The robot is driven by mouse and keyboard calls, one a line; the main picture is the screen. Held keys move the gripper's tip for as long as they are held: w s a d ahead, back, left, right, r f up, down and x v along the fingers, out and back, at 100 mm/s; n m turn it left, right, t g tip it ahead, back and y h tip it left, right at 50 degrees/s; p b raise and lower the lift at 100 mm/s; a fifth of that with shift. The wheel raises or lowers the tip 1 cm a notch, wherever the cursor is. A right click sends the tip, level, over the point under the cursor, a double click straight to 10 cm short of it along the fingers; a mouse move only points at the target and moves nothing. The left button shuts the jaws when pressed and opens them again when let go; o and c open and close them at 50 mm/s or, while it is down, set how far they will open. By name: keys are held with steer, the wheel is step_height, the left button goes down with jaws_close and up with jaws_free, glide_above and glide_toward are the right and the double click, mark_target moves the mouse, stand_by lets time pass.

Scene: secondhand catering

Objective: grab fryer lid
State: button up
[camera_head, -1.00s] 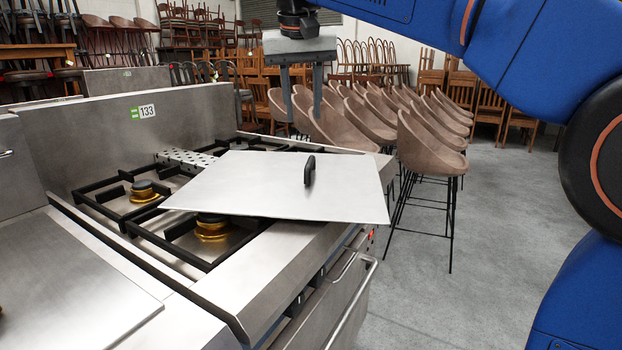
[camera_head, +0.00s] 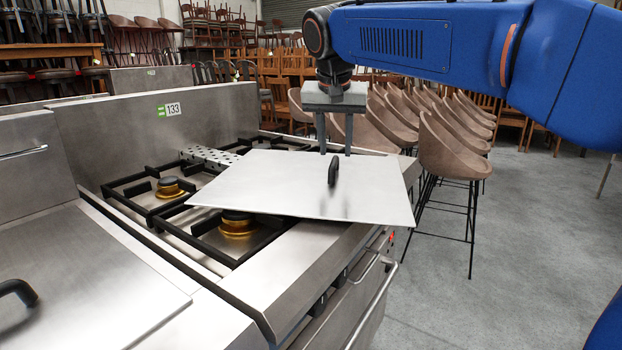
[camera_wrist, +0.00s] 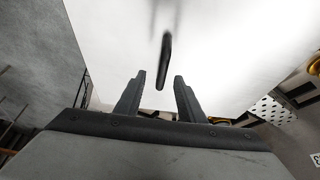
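The fryer lid (camera_head: 290,188) is a flat, square steel sheet with a black upright handle (camera_head: 333,170) near its right side. It lies across the black burner grates of the steel range. In the wrist view the lid (camera_wrist: 230,40) fills the upper part, with its handle (camera_wrist: 165,62) ahead of my fingertips. In the wrist view my gripper (camera_wrist: 158,75) is open and empty, and the handle appears in line with the gap.
The range (camera_head: 300,255) has black grates and brass burners (camera_head: 238,222). A perforated metal strip (camera_head: 210,156) lies beyond the lid. At left is another steel lid (camera_head: 90,270) with a black handle. Brown bar stools (camera_head: 450,150) stand right of the range; open floor lies further right.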

mark_target(334, 160)
steer(key=shift+a+x, duration=0.2)
steer(key=shift+x, duration=2.95)
steer(key=shift+w, duration=0.1)
jaws_close()
steer(key=shift+r, duration=0.1)
